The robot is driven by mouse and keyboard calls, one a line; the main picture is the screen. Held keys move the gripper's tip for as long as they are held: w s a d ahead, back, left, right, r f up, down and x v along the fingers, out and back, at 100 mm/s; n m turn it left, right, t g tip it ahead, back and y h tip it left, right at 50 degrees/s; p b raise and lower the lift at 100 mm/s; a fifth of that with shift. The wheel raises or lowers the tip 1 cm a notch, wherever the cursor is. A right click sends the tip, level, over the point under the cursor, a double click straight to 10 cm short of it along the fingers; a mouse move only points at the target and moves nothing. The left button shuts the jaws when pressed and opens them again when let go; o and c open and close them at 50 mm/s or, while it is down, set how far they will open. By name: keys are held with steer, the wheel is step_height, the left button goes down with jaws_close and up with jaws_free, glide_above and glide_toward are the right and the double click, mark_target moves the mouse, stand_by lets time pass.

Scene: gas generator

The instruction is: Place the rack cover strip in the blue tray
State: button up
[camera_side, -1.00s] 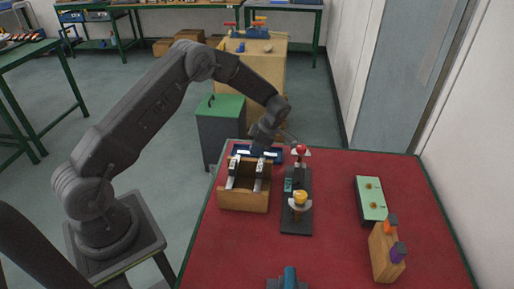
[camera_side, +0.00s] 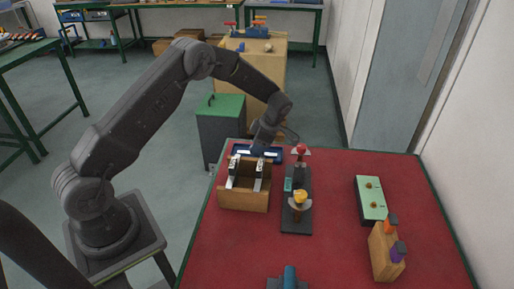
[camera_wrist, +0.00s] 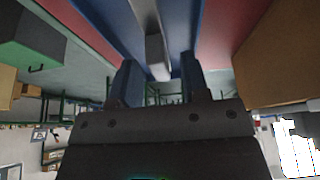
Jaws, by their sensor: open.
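The blue tray (camera_side: 278,160) lies at the far left end of the red table. A pale strip (camera_side: 243,153), seemingly the rack cover strip, lies lengthwise in it, its middle hidden by my gripper (camera_side: 258,149). In the wrist view the grey strip (camera_wrist: 157,52) runs between the two fingers of my gripper (camera_wrist: 158,75), with gaps on both sides, over the blue tray (camera_wrist: 210,35). My gripper is open and low over the tray. Whether the strip touches the tray floor cannot be told.
A wooden box (camera_side: 243,199) with two upright pale-and-black pieces stands just in front of the tray. A dark stand (camera_side: 297,220) with red and yellow knobs is to its right. A green box (camera_side: 371,202) and wooden block (camera_side: 384,255) stand further right. The red table between is clear.

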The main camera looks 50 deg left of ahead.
steer(key=d+r+m+t, duration=0.1)
steer(key=d+r+m, duration=0.2)
steer(key=r, duration=0.7)
steer(key=d+r+m+t, duration=0.1)
steer(key=d+r+m, duration=0.15)
steer(key=r, duration=0.65)
steer(key=s+d+r+m+t+h, duration=0.1)
steer(key=s+d+r+m+t, duration=0.1)
steer(key=s+d+r+m, duration=0.45)
steer(key=s+d+r+m+t+h, duration=0.15)
steer(key=s+r+m, duration=0.25)
steer(key=s+m, duration=0.5)
steer(key=s+d+f+m+t, duration=0.1)
steer(key=s+m, duration=0.5)
steer(key=s, duration=0.6)
steer(key=shift+s+d+f+t+h, duration=0.3)
steer(key=shift+f+t, duration=0.25)
steer(key=shift+t, duration=0.6)
